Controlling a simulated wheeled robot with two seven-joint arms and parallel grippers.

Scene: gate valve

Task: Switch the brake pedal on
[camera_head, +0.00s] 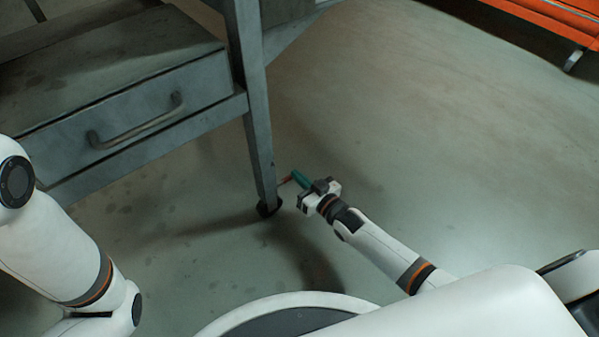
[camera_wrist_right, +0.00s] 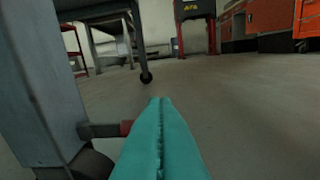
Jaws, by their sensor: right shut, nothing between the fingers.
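The brake pedal (camera_wrist_right: 107,129) is a short dark bar with a red tip. It sticks out sideways from the foot of the grey bench leg (camera_wrist_right: 40,75), just above the dark caster (camera_wrist_right: 88,165). In the head view the red pedal (camera_head: 285,180) shows small beside the leg. My right gripper (camera_head: 300,179) has teal fingers, shut and empty, close to the right of the pedal. In the right wrist view the shut fingers (camera_wrist_right: 158,105) lie just right of the red tip and partly overlap it; I cannot tell whether they touch. My left arm shows, but its gripper does not.
The grey workbench with a drawer (camera_head: 150,115) stands at the left, and its leg (camera_head: 250,100) comes down to a caster (camera_head: 269,208). An orange cabinet (camera_head: 555,15) is far off at the upper right. The floor right of the leg is clear.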

